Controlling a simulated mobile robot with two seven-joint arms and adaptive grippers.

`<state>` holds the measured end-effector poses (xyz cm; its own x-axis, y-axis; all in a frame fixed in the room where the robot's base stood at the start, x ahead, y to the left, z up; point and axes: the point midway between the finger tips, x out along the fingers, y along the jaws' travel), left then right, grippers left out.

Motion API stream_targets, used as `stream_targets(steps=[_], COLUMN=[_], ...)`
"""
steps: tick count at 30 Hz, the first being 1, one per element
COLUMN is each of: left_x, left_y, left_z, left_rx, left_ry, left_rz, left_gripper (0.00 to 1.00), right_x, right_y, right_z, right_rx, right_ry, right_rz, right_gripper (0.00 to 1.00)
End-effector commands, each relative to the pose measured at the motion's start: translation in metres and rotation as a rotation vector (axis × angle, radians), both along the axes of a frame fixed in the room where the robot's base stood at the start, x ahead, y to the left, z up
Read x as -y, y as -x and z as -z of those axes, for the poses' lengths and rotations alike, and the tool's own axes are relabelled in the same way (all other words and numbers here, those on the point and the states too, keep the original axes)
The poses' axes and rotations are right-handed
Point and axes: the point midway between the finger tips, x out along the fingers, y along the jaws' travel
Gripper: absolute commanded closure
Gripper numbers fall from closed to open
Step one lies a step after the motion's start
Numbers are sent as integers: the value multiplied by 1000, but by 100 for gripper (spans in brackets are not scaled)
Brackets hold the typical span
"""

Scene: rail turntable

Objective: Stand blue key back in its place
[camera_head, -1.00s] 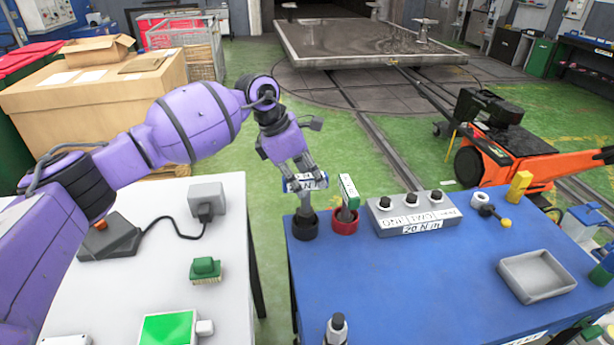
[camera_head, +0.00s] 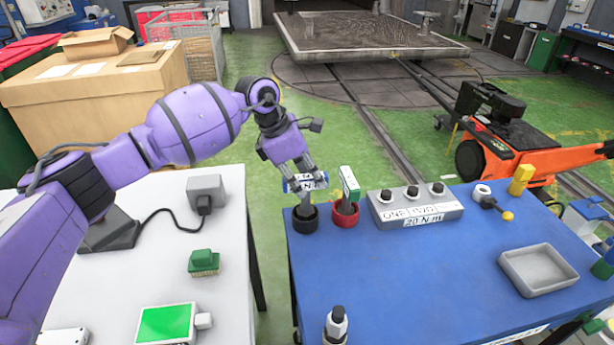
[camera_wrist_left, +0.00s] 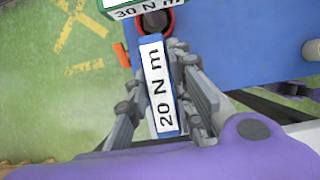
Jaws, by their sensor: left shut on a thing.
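The blue key (camera_head: 304,181) has a blue head with a white label; the left wrist view shows it reading 20 N m (camera_wrist_left: 158,85). My left gripper (camera_head: 312,184) is shut on its head, from above. The key is about upright, and its grey shaft goes down into the black round holder (camera_head: 304,222) at the blue table's far left corner. I cannot tell whether it rests on the bottom. In the left wrist view my left gripper's fingers (camera_wrist_left: 165,95) lie on both sides of the head. My right gripper is not in view.
A green key (camera_head: 349,184) stands in a red holder (camera_head: 345,218) close to the right. A grey box with several black knobs (camera_head: 414,211) is beyond it. A grey tray (camera_head: 539,270) lies at the right of the blue table (camera_head: 420,285), whose middle is clear.

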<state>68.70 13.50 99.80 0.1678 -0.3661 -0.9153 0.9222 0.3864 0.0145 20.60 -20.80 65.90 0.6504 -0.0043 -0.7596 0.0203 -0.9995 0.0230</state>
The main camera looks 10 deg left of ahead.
Motion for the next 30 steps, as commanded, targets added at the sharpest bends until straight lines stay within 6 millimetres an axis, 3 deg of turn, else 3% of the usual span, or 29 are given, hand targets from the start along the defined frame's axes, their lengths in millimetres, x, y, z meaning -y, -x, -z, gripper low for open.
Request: stream_targets(steps=[20, 21, 24, 26, 30], left_x=[0, 0, 0, 0, 0], left_y=[0, -1, -1, 0, 0], left_z=[17, 16, 16, 16, 16], left_rx=[1, 3, 3, 2, 1], left_ry=[1, 1, 1, 0, 1], left_rz=[0, 0, 0, 0, 0], left_gripper=[100, 76, 63, 57, 57], right_x=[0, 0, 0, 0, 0], right_y=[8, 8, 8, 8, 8], right_z=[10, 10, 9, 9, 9], right_rx=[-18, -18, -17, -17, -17], right_ry=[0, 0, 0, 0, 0], right_rz=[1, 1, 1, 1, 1], right_gripper=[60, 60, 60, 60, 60])
